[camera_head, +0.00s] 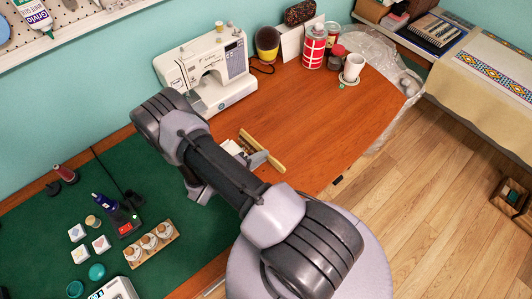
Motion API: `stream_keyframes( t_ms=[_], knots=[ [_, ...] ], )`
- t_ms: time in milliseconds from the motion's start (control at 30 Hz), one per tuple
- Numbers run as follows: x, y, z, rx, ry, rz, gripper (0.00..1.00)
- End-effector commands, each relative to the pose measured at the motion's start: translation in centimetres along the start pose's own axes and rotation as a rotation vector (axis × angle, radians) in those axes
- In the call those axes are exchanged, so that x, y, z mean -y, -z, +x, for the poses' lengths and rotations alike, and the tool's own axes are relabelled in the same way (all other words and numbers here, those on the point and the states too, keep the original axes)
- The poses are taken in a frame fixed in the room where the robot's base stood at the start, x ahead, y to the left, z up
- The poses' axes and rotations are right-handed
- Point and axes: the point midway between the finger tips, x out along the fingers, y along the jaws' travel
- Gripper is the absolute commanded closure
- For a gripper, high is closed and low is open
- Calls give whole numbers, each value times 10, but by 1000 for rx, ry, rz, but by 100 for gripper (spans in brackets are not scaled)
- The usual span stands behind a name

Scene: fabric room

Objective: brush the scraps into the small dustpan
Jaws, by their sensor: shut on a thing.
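My gripper (257,161) is low over the wooden table, partly hidden behind my own arm. It is shut on a long tan wooden piece that looks like the brush (264,151), lying slantwise just beyond the fingers. Whether its bristles touch the table I cannot tell. A small whitish patch (232,147) shows to the left of the gripper, beside my arm. I cannot tell if it is scraps, paper or part of the dustpan. No dustpan can be made out clearly; my arm covers much of the table there.
A white sewing machine (208,68) stands behind my arm. A red tin (314,47) and a white mug (353,67) stand at the back right. A green mat (60,220) at left holds several small items. The table's right part (330,120) is clear.

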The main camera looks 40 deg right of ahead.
Motion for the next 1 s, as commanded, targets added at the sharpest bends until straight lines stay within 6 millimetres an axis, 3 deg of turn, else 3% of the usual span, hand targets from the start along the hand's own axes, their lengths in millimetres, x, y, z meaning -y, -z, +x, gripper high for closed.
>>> stream_keyframes(
  t_ms=[567, 1000],
  knots=[
    [-17, -2, -46, 4, -2, -3, 100],
    [21, -1, -58, 0, 0, 0, 100]
  ],
)
